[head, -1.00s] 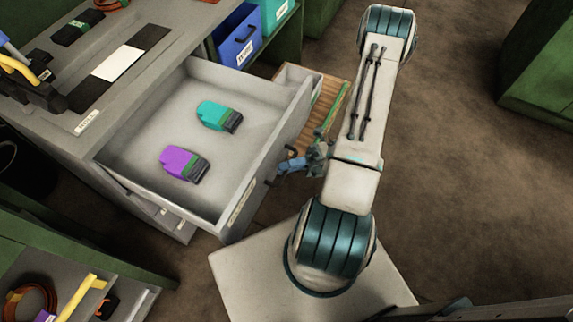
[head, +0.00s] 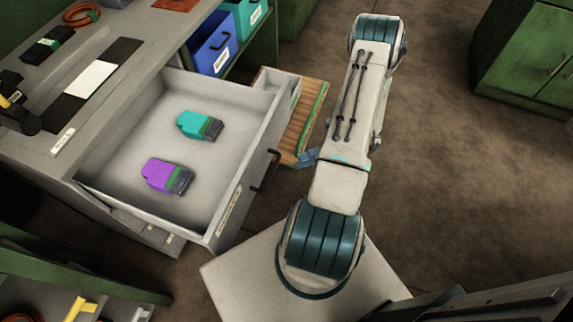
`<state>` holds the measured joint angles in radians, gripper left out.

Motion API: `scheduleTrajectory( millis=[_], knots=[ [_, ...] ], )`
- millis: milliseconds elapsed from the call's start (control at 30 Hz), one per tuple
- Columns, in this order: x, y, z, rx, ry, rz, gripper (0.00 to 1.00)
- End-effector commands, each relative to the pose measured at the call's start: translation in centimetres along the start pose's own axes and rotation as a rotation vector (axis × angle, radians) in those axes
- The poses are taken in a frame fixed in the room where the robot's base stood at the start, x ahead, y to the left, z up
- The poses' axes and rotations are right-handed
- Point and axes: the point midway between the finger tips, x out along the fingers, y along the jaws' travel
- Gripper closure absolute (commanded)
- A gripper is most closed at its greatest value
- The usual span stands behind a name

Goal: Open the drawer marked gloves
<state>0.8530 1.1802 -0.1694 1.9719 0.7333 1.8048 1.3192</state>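A grey drawer (head: 255,150) stands pulled far out of the grey bench. Its front carries a dark handle (head: 264,171) and a pale label (head: 229,212) too small to read, so I cannot tell whether it says gloves. A teal and black item (head: 199,125) and a purple and black item (head: 167,175) lie apart inside it. Only a small bluish part of my gripper (head: 307,158) shows, right of the handle and apart from it. My arm hides the rest, so its fingers cannot be judged. The handle appears free.
The bench top (head: 120,25) holds a white sheet on a dark mat and several tools. A blue bin (head: 213,45) sits on a green shelf behind. A slatted wooden board (head: 305,120) lies beyond the drawer. Green cabinets (head: 530,60) stand at right; brown floor between is clear.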

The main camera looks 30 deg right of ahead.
Motion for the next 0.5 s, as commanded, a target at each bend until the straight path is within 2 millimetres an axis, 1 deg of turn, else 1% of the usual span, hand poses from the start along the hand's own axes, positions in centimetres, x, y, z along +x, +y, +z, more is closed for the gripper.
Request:
scheduleTrajectory(
  millis=[33, 200, 333, 500],
  knots=[
    [-1.0, -0.1, -0.1, 0.001, 0.000, -0.003, 0.68],
    [-3.1, -0.1, 0.0, 0.000, -0.001, 0.000, 0.68],
    [-3.8, 0.0, -0.1, 0.001, 0.000, 0.000, 0.68],
    [-3.9, 0.0, -0.1, 0.001, 0.000, 0.000, 0.68]
  ],
)
